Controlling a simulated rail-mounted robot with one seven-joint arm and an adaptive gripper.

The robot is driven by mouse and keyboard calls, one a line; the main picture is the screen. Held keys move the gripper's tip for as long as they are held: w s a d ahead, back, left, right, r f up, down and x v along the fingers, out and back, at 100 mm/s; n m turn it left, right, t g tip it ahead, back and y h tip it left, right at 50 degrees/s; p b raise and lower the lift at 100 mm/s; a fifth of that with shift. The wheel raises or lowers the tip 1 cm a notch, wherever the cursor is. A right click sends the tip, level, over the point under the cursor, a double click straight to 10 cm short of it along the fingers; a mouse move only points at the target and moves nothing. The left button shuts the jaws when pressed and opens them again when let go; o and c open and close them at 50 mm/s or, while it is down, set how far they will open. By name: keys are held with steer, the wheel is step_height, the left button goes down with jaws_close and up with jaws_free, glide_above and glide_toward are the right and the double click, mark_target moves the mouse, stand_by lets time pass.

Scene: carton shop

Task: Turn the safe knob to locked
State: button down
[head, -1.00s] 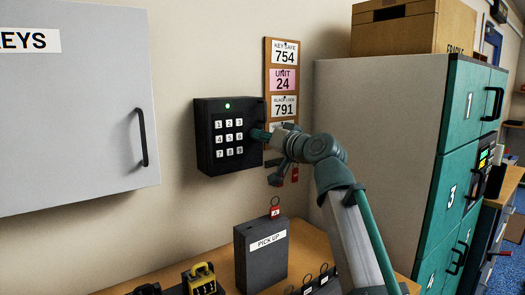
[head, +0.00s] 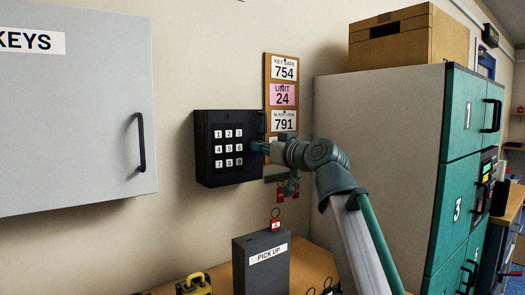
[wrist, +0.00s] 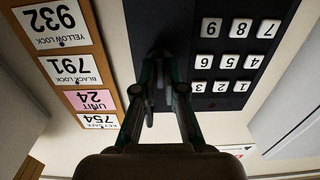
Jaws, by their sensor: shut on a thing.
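The black key safe (head: 230,174) is fixed to the wall, with white number keys on its front. My gripper (head: 259,148) reaches the right side of that front from the right. In the wrist view the same safe (wrist: 225,102) appears upside down, and my gripper's fingers (wrist: 161,75) meet its face beside the keys. They are shut on the dark safe knob, which is mostly hidden between and behind them. Its exact angle cannot be told. No lit lamp shows above the keys.
A board with number cards (head: 282,96) hangs just right of the safe. A grey key cabinet (head: 75,100) is on the left. A dark pick-up box (head: 262,272) stands on the bench below. Red-tagged padlocks hang under the board. Teal lockers (head: 465,140) stand right.

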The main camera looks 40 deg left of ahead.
steer(key=c, duration=1.3)
jaws_free()
steer(key=shift+o, duration=0.2)
steer(key=v, duration=1.2)
steer(key=shift+r, duration=0.1)
